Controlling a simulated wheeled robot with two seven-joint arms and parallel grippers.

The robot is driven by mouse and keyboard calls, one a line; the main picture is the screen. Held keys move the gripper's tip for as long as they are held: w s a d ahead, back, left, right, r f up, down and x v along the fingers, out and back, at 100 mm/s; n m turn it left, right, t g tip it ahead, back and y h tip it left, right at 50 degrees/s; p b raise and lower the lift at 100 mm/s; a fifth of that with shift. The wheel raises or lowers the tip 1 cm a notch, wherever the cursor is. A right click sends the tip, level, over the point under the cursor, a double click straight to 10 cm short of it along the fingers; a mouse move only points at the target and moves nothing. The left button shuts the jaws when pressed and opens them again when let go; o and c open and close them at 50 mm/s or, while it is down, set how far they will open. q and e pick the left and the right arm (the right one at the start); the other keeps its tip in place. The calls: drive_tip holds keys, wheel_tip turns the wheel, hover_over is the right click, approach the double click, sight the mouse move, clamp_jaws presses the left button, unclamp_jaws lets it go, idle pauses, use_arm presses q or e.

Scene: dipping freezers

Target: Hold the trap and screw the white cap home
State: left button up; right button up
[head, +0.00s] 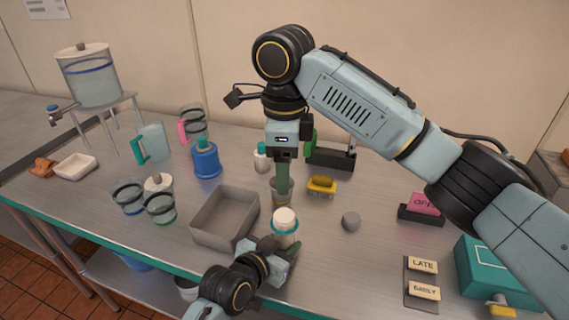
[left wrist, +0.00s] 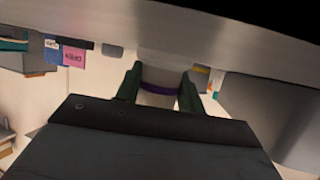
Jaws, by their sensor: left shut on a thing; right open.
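The trap (head: 285,239) stands upright near the front edge of the bench, and its lower part is partly hidden by my left gripper. The white cap (head: 285,217) shows at its top; I cannot tell how it sits on the thread. My left gripper (head: 288,248) is shut on the trap from the front. In the left wrist view the trap (left wrist: 160,80) shows between the two green fingers, with a purple band around it. My right gripper (head: 283,192) is open, points down and is behind and above the cap, apart from it in the picture.
A grey open bin (head: 225,245) is left of the trap. A grey round lump (head: 351,221) and a yellow item (head: 321,187) lie to the right. Cups, a blue bottle (head: 206,162) and a dispenser (head: 90,78) stand left. A teal box (head: 490,272) is front right.

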use_arm(q)
drive_tip(key=o, duration=1.1)
